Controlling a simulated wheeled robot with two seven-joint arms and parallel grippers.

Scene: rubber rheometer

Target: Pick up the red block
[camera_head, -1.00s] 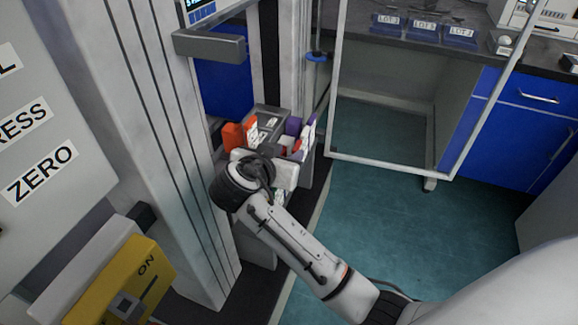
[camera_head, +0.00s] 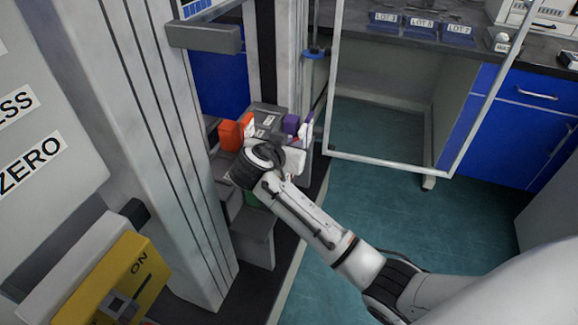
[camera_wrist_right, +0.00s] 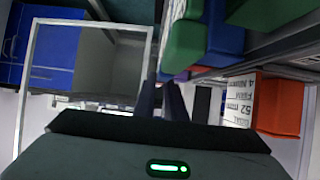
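An orange-red block (camera_head: 230,135) with a white label stands on the machine's narrow shelf in the head view. It also shows at the right of the right wrist view (camera_wrist_right: 279,107), beside a white printed label. My right gripper (camera_head: 285,160) is over the near part of the shelf, right of and nearer than this block, and partly hidden by its wrist. In the right wrist view its two dark fingers (camera_wrist_right: 162,100) point up with a narrow gap; nothing clearly shows between them. My left gripper is not in view.
A purple block (camera_head: 291,124) stands at the back right of the shelf. Green (camera_wrist_right: 186,45) and blue (camera_wrist_right: 225,42) blocks show in the right wrist view. A grey column (camera_head: 165,150) stands left of the shelf; a framed clear door (camera_head: 340,90) stands right. The teal floor is free.

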